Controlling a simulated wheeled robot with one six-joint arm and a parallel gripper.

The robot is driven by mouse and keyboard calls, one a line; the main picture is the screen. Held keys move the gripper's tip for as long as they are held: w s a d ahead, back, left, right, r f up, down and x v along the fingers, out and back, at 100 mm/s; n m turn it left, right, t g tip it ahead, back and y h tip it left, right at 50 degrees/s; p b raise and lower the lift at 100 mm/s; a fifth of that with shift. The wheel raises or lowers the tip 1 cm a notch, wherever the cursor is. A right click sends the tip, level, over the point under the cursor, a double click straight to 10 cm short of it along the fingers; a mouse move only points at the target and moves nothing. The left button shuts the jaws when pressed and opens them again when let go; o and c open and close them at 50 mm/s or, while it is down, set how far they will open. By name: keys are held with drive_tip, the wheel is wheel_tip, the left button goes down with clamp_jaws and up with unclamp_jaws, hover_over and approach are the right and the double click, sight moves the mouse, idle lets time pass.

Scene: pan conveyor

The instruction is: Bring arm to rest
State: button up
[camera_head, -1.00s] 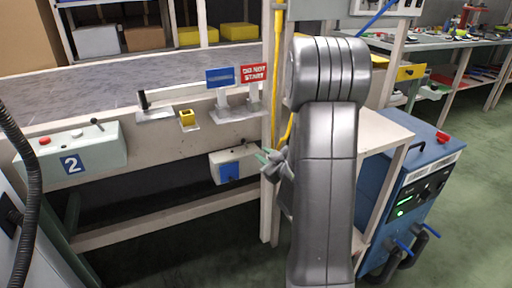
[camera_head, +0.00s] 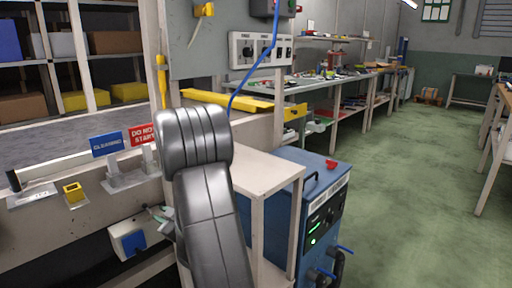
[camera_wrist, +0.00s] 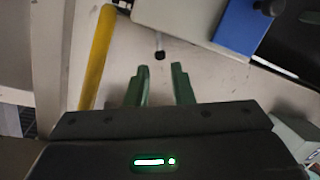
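My arm stands in the middle of the head view, its grey links raised in front of the conveyor frame. My gripper (camera_wrist: 160,88) shows in the wrist view with its two green fingers apart and nothing between them. In the head view the gripper is mostly hidden behind my arm, with only a bit of green at the arm's left side. The fingers face a pale beam, and a small dark knob shows just beyond them in the wrist view.
A white box with a blue panel (camera_head: 128,240) hangs close left of my arm. A blue machine (camera_head: 322,215) and a pale shelf stand right. "CLEANING" (camera_head: 107,145) and "DO NOT START" (camera_head: 142,134) signs stand on the conveyor edge. Green floor (camera_head: 410,190) at right is clear.

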sight(147, 209)
drive_tip(key=b+x, duration=0.1)
drive_tip(key=x, duration=0.7)
drive_tip(key=shift+d+f+b, duration=0.1)
drive_tip(key=shift+f+b, duration=0.05)
drive_tip(key=shift+b, duration=0.2)
drive_tip(key=r+p+v, duration=0.1)
drive_tip(key=p+v, duration=0.3)
drive_tip(key=v, duration=1)
drive_tip(key=b+x, duration=0.1)
drive_tip(key=x, duration=0.3)
drive_tip(key=b+x, duration=0.1)
drive_tip(key=x, duration=0.4)
drive_tip(key=f+b+x, duration=0.1)
drive_tip(key=b+x, duration=0.1)
drive_tip(key=x, duration=0.2)
drive_tip(key=shift+w+a+f, duration=0.1)
drive_tip(key=shift+a+f, duration=0.05)
drive_tip(key=shift+a, duration=0.1)
drive_tip(key=shift+w+a+r+p, duration=0.15)
drive_tip(key=shift+w+r+p, duration=0.1)
drive_tip(key=shift+p, duration=0.2)
drive_tip(key=shift+w+m+p, duration=0.1)
drive_tip(key=shift+m+p, duration=0.45)
drive_tip(key=shift+m, duration=0.35)
drive_tip(key=shift+f, duration=0.1)
